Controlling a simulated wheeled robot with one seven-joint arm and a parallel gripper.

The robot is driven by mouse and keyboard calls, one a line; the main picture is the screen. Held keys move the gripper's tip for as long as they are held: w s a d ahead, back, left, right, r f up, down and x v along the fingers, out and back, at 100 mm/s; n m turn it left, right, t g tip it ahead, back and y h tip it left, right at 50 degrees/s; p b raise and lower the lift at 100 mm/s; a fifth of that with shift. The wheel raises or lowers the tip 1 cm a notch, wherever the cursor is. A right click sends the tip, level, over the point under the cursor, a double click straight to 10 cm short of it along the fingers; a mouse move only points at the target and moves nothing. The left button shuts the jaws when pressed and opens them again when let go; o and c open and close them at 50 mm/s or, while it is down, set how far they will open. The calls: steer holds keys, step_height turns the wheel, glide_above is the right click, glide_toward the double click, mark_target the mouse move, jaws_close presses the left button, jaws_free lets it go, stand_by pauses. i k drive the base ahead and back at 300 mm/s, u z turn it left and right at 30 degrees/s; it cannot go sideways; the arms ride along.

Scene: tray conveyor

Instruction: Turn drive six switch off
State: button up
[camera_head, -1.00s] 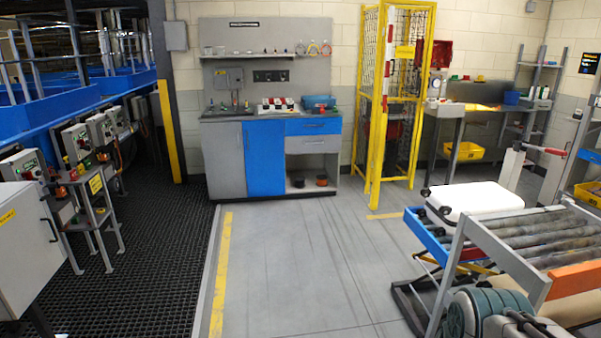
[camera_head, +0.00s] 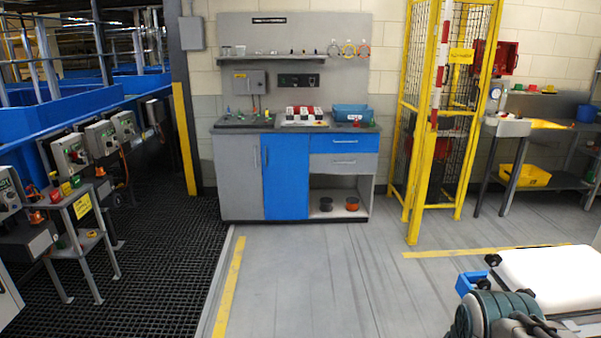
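A row of grey drive boxes with switches lines the blue tray conveyor (camera_head: 40,140) at the left. The nearest box (camera_head: 8,195) is cut by the left picture edge. Behind it stand a second box (camera_head: 70,155), a third (camera_head: 101,138) and a fourth (camera_head: 124,125), with more partly hidden farther back. Their labels are too small to read, so I cannot tell which is drive six or how its switch is set. My gripper is not in view; only part of my arm shows at the bottom right.
A small stand (camera_head: 78,207) with coloured buttons stands before the boxes on black grating (camera_head: 150,270). A workbench (camera_head: 290,175) is straight ahead and a yellow cage (camera_head: 425,130) right of it. A white case (camera_head: 555,278) lies lower right. The middle grey floor is clear.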

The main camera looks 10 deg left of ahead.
mark_target(79, 160)
steer(key=u, duration=0.35)
steer(key=i, duration=1.55)
steer(key=u, duration=1.25)
steer(key=i, duration=1.6)
steer(key=u, duration=0.8)
